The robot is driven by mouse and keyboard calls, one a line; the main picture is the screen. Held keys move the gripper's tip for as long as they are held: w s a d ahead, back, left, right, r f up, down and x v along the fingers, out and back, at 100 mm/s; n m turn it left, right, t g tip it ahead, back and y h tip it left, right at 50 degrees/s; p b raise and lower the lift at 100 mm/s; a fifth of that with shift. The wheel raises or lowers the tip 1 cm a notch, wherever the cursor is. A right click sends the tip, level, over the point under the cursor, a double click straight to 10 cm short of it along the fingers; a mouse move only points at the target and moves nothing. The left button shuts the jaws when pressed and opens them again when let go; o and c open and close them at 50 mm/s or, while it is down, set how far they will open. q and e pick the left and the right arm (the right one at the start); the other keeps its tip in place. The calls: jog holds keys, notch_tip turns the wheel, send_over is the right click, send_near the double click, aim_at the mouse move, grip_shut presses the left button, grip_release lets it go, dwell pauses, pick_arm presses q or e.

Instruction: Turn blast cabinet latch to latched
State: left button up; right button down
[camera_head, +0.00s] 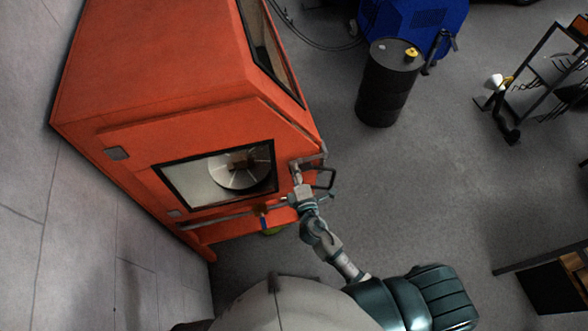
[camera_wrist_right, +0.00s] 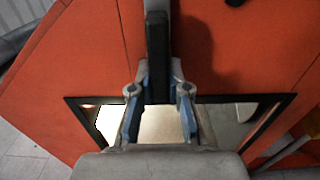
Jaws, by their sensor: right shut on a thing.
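The blast cabinet (camera_head: 170,105) is a large orange box with a dark-framed window (camera_head: 220,175) in its front. My right gripper (camera_head: 299,182) is at the right edge of the cabinet front, beside the window. In the wrist view, my right gripper (camera_wrist_right: 158,95) has its two fingers on either side of a black bar, the latch handle (camera_wrist_right: 157,45), and is shut on it. The bar runs upright in that view, against the orange front. Its pivot and any latch marking cannot be made out. My left gripper is not in view.
A black drum (camera_head: 387,90) stands behind and to the right, near a blue machine (camera_head: 410,20). A rack (camera_head: 545,75) stands at the far right.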

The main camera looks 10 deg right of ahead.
jog(key=shift+d+f, duration=0.1)
jog(key=shift+f, duration=0.2)
jog(key=c, duration=1.1)
grip_release()
jog(key=shift+w+r, duration=0.1)
jog(key=shift+w, duration=0.05)
jog(key=s, duration=1.2)
jog(key=shift+d, duration=0.25)
